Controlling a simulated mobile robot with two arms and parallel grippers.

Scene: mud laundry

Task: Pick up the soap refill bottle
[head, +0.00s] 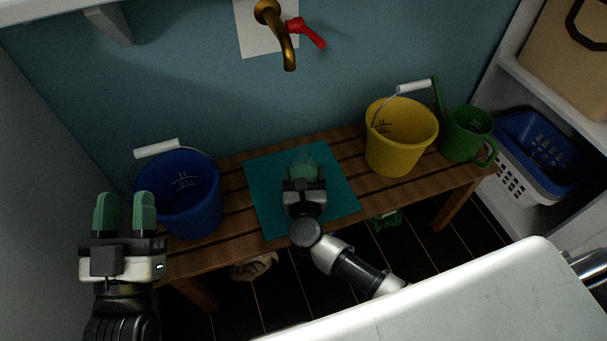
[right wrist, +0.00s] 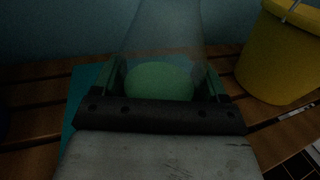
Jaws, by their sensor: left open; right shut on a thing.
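The soap refill bottle is a see-through body with green in its lower part; it shows between the fingers in the right wrist view (right wrist: 160,78). In the head view it is mostly hidden by my right gripper (head: 304,180), over the teal mat (head: 262,192) on the wooden bench. My right gripper, also in the right wrist view (right wrist: 164,86), is shut on the bottle, a finger on each side. I cannot tell whether the bottle touches the mat. My left gripper (head: 125,210) is open and empty, in front of the blue bucket.
The blue bucket (head: 190,200) stands left on the bench (head: 232,225), the yellow bucket (head: 398,145) and green watering can (head: 462,138) right. A brass tap (head: 280,35) is above. Shelves with a blue basket (head: 540,145) are at right. A white surface (head: 450,300) is in front.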

